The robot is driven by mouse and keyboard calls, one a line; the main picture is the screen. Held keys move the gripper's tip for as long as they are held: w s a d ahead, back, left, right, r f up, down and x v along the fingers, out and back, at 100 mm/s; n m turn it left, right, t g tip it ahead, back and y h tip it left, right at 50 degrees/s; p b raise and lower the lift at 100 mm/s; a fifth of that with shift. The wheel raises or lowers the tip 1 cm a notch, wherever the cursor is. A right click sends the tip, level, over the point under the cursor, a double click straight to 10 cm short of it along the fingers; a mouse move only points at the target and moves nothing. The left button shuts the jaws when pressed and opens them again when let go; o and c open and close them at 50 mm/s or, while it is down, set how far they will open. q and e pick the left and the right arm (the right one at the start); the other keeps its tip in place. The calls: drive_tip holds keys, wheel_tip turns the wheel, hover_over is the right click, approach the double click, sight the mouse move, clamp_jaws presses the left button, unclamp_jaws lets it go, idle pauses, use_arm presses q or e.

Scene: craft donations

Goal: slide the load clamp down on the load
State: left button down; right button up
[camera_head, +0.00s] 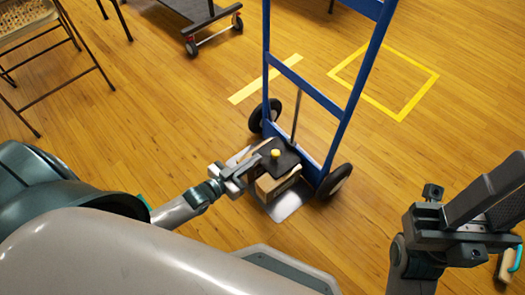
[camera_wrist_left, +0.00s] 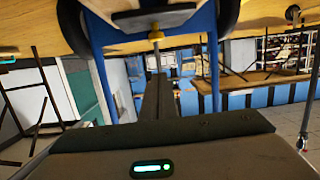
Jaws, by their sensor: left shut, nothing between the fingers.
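A blue hand truck (camera_head: 307,91) stands on the wooden floor with a metal toe plate (camera_head: 293,203). A light box-like load (camera_head: 277,185) rests on the toe plate. A dark clamp plate (camera_head: 285,157) with a yellow knob (camera_head: 275,153) lies over the load, beside an upright rod (camera_head: 296,117). Whether the plate touches the load is unclear. My left gripper (camera_head: 257,162) is shut and empty at the left side of the clamp, near the knob. In the left wrist view, the shut fingers (camera_wrist_left: 159,85) point towards the yellow knob (camera_wrist_left: 156,36). My right gripper (camera_head: 455,238) is at lower right, away from the truck; its fingers are unclear.
Black wheels (camera_head: 334,180) flank the truck's base. A folding chair (camera_head: 30,25) stands at upper left and a dark flatbed cart (camera_head: 196,12) at the top. A yellow taped square (camera_head: 400,112) and strip (camera_head: 265,78) mark the floor. Open floor lies right of the truck.

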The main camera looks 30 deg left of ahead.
use_arm(q)
drive_tip(key=shift+v, duration=1)
